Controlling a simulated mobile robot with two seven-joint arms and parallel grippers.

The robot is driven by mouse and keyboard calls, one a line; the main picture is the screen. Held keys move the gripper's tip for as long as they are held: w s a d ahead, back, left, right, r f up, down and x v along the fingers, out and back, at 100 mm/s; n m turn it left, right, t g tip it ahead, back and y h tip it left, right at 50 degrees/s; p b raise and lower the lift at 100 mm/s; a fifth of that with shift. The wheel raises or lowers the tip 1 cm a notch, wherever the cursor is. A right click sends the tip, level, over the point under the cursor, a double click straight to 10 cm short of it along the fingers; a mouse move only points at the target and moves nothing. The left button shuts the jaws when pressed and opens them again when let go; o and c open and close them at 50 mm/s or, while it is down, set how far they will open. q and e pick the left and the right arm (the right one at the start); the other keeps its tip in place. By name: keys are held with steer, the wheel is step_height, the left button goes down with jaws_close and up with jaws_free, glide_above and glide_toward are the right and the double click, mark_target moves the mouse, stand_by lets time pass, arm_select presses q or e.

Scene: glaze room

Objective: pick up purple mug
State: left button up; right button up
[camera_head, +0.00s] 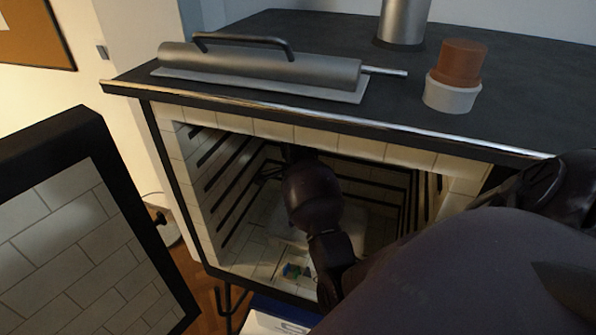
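I cannot make out a purple mug in the head view. My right arm comes in from the lower right and reaches through the open front of the kiln (172,140). The dark wrist of this arm is inside the chamber. My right gripper (272,170) is deep in there, mostly hidden by the wrist and the shadow. I cannot tell its fingers apart or see whether they hold anything. My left gripper is not in view.
The kiln door (75,230) stands open at the left. A rolling-type metal tool (265,72) and a brown-and-white stacked piece (455,75) sit on the kiln top. Dark rails line the chamber walls.

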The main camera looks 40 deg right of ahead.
steer(key=shift+w+f, duration=0.1)
steer(key=shift+f, duration=0.4)
steer(key=shift+a+r, duration=0.1)
steer(key=c, duration=0.9)
steer(key=shift+c, duration=0.2)
